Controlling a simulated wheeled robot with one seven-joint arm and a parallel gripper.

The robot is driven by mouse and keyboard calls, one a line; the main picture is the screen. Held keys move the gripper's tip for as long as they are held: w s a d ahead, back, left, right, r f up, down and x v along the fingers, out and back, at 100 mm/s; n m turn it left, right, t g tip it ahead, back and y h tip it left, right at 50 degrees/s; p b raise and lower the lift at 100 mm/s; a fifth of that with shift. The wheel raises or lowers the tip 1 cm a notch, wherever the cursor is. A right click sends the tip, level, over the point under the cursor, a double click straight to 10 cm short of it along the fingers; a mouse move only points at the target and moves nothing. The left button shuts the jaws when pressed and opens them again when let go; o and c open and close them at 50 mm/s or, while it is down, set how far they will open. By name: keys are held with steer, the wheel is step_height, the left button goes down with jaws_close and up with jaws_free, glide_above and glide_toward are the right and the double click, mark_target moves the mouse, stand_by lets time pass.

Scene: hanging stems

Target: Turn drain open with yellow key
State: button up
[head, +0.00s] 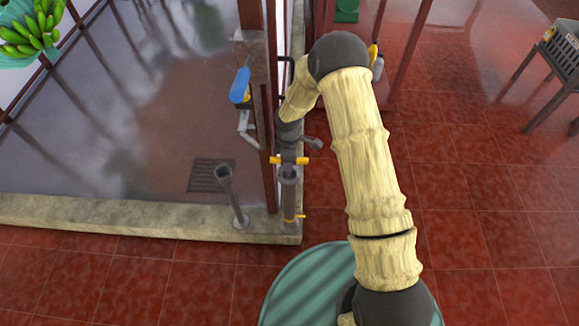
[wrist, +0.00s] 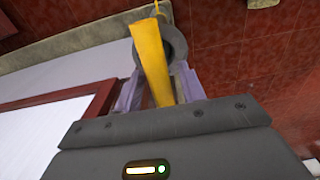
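The yellow key (head: 275,160) is a bar that sticks out on both sides of my gripper (head: 289,157) in the head view. In the wrist view the yellow key (wrist: 150,60) runs between the two pale purple fingers of my gripper (wrist: 160,92), which look closed on it. It is over the open round mouth of an upright grey pipe (wrist: 177,45). The same grey pipe (head: 289,190) stands at the curb corner in the head view, with a small yellow piece (head: 299,216) near its foot. The key's lower end is hidden.
A floor grate (head: 210,175) lies in the wet basin, bounded by a pale curb (head: 130,217). A red post and a blue-handled item (head: 240,86) stand close to the gripper.

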jaws_close()
steer(key=m, duration=0.3)
steer(key=shift+m, duration=0.9)
